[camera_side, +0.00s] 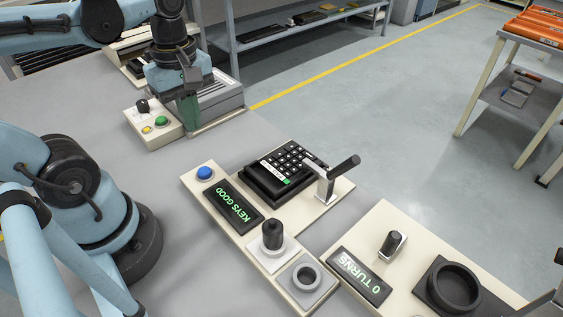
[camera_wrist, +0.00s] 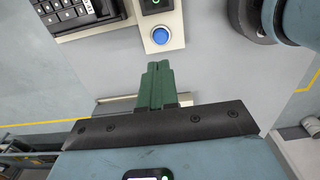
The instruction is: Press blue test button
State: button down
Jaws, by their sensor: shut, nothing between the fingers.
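The blue test button (camera_side: 205,173) sits at the far left corner of a cream panel (camera_side: 228,228), and its round cap looks raised. It also shows in the wrist view (camera_wrist: 161,36), just beyond my fingertips. My gripper (camera_side: 190,124) has green fingers, shut together and empty. In the side view it is up and behind the button, near the grey machine, apart from the button. In the wrist view my gripper (camera_wrist: 157,66) points toward the button with a gap between. A display (camera_side: 235,204) beside the button reads "KEYS GOOD".
A black keyboard (camera_side: 279,170) sits on the panel beside a lever clamp (camera_side: 326,183). A black knob (camera_side: 273,234) stands nearer. A box with green and yellow buttons (camera_side: 153,122) is beside my gripper. Another panel's display (camera_side: 360,276) reads "0 TURNS". Grey table between is clear.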

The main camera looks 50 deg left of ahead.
jog(key=shift+r, duration=0.8)
jog(key=w+d+f+m+t, duration=0.1)
jog(key=w+m+t, duration=0.2)
jog(key=m, duration=0.6)
jog(key=w+d+f+m+t, duration=0.1)
jog(key=w+m+t, duration=0.3)
jog(key=m, duration=0.5)
jog(key=shift+w+d, duration=0.45)
jog(key=shift+d, duration=0.3)
dwell(1.1)
